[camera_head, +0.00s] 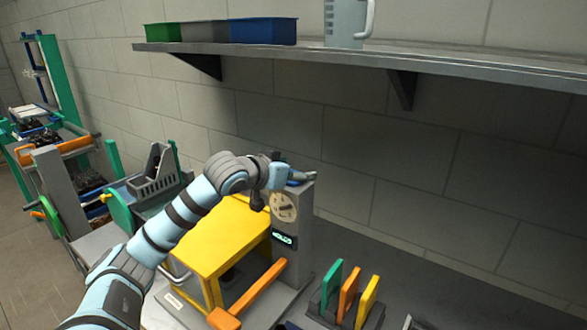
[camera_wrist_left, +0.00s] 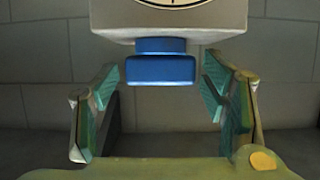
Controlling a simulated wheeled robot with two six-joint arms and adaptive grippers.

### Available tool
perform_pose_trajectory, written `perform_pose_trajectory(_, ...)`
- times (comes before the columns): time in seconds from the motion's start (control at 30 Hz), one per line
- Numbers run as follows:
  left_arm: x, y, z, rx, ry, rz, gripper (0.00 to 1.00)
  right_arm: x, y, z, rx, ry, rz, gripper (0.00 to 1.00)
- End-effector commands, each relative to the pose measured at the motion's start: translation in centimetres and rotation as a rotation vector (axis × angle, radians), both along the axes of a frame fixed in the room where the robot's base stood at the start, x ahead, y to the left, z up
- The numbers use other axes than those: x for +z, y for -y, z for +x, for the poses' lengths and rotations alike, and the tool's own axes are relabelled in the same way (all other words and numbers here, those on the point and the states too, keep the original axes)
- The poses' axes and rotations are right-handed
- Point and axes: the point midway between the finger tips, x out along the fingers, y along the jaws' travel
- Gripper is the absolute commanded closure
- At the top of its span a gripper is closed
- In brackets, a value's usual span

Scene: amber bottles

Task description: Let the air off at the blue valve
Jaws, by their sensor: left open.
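The blue valve (camera_wrist_left: 161,70) is a stubby knob on the end of a grey housing in the left wrist view. In the head view, a bit of it (camera_head: 299,176) shows on top of the grey column (camera_head: 294,205), partly hidden by my gripper. The column carries a round dial (camera_head: 284,207) and a small green display (camera_head: 284,240). My left gripper (camera_head: 284,172) is at the column's top. In the left wrist view its open fingers stand on either side of the valve, with gaps between them and it. My right gripper is not in view.
A yellow hood (camera_head: 215,240) and an orange bar (camera_head: 257,288) stand beside the column, below my left arm. A rack with green, orange and yellow plates (camera_head: 348,295) is to the right. A wall shelf (camera_head: 450,68) with bins runs above. The wall is behind.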

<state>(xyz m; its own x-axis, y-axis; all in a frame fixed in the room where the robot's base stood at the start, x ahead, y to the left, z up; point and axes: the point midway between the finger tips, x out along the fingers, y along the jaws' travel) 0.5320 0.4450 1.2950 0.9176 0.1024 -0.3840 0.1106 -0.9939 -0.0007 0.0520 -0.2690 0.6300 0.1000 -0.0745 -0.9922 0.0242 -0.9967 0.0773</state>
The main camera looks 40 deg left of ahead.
Motion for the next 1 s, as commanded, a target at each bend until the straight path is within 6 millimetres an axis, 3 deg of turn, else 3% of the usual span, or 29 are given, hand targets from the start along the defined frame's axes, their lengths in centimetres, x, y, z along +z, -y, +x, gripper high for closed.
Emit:
perform_pose_trajectory(0.07,-0.03,0.00,-0.01,0.000,0.000,0.000,0.37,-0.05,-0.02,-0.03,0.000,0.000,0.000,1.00)
perform_pose_trajectory(0.37,-0.01,-0.01,-0.03,0.000,0.000,0.000,0.82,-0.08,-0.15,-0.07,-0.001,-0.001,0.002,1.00)
perform_pose_trajectory(0.67,0.02,0.04,-0.01,0.033,0.001,-0.001,0.82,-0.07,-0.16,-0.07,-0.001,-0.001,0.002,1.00)
perform_pose_trajectory(1.0,0.05,0.23,0.06,0.229,0.004,-0.006,0.82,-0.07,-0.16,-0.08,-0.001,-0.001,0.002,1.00)
